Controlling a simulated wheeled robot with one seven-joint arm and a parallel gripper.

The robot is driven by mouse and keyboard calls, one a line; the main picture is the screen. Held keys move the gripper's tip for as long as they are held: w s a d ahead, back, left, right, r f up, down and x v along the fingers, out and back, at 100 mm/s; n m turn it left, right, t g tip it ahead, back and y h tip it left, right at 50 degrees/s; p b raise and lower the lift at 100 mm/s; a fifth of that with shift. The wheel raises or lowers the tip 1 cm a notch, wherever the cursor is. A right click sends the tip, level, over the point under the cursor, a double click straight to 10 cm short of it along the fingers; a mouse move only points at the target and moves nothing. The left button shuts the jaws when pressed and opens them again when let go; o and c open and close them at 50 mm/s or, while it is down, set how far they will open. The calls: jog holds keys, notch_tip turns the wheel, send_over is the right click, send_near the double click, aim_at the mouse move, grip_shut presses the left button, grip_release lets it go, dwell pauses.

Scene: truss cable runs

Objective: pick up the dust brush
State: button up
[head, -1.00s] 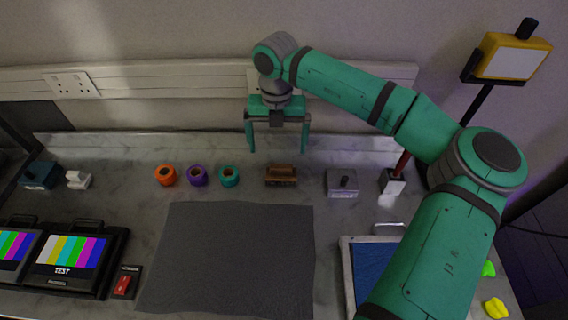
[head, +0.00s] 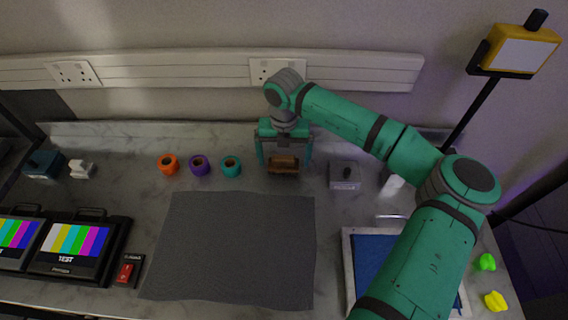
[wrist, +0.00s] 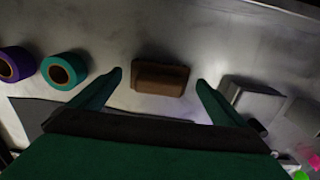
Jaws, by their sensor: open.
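The dust brush (head: 284,165) is a small brown block lying on the marble worktop behind the grey mat. My gripper (head: 285,163) is over it, pointing down, with its two teal fingers apart, one on each side of the brush. In the wrist view the brush (wrist: 160,78) lies between the open fingertips (wrist: 159,80), nothing held. I cannot tell whether the fingertips are at the brush's height. The brush's upper back part is partly hidden by my gripper in the head view.
Teal (head: 231,167), purple (head: 199,165) and orange (head: 168,164) tape rolls stand left of the brush. A grey box with a dark knob (head: 345,175) is to its right. The grey mat (head: 235,250) in front is bare. The wall with a socket (head: 277,70) is behind.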

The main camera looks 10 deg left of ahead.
jog(key=shift+w+f, duration=0.1)
jog(key=shift+a, duration=0.1)
jog(key=shift+c, duration=1.2)
jog(key=c, duration=0.9)
jog(key=shift+c, duration=0.2)
